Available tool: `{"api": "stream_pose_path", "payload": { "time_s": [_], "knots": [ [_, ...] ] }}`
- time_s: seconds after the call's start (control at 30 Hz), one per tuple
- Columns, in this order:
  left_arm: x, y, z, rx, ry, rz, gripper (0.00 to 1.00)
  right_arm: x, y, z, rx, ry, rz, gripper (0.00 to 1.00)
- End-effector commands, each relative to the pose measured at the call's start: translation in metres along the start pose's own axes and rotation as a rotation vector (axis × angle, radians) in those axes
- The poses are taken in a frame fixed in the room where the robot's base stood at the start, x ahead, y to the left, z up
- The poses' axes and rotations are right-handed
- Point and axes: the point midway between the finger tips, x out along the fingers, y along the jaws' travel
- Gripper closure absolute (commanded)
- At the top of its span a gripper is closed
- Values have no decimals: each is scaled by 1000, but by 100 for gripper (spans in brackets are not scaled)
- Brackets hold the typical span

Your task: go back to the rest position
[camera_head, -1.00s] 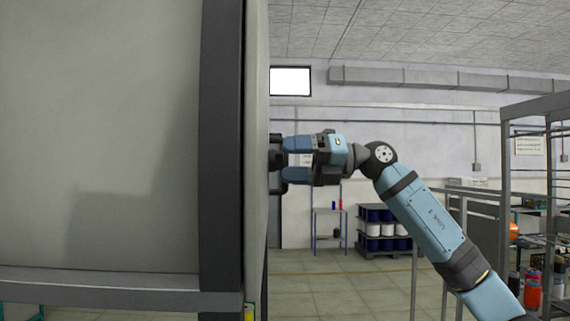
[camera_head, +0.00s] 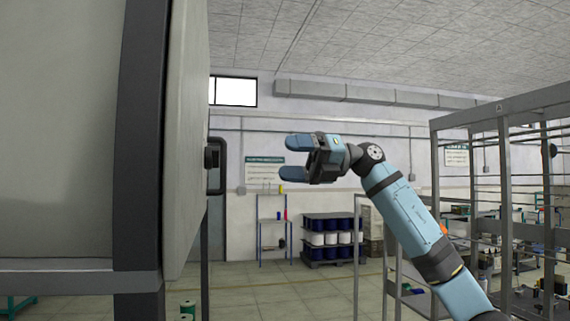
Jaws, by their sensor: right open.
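My right gripper (camera_head: 293,158) is in the middle of the head view, with its two blue fingers apart and nothing between them. Its arm comes in from the lower right. The fingers point left, toward a dark handle (camera_head: 215,165) on the edge of a large grey door panel (camera_head: 185,130). There is a clear gap between the fingertips and the handle. My left gripper does not show.
A large grey cabinet (camera_head: 60,130) fills the left side. A metal rack (camera_head: 505,200) stands on the right.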

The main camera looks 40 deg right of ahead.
Motion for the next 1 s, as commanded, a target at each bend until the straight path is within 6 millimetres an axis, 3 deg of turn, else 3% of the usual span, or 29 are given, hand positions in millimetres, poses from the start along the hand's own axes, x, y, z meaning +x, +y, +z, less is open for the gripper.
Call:
{"api": "stream_pose_path", "payload": {
  "time_s": [0.27,0.4,0.67,1.0],
  "knots": [
    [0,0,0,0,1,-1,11,1,-1,0,2,0,1,28],
    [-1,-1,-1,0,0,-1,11,16,-16,-8,42,3,37,28],
    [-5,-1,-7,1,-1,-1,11,84,-94,-62,296,-40,232,28],
    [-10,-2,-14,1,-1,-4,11,143,-201,-168,753,-235,412,28]
  ]
}}
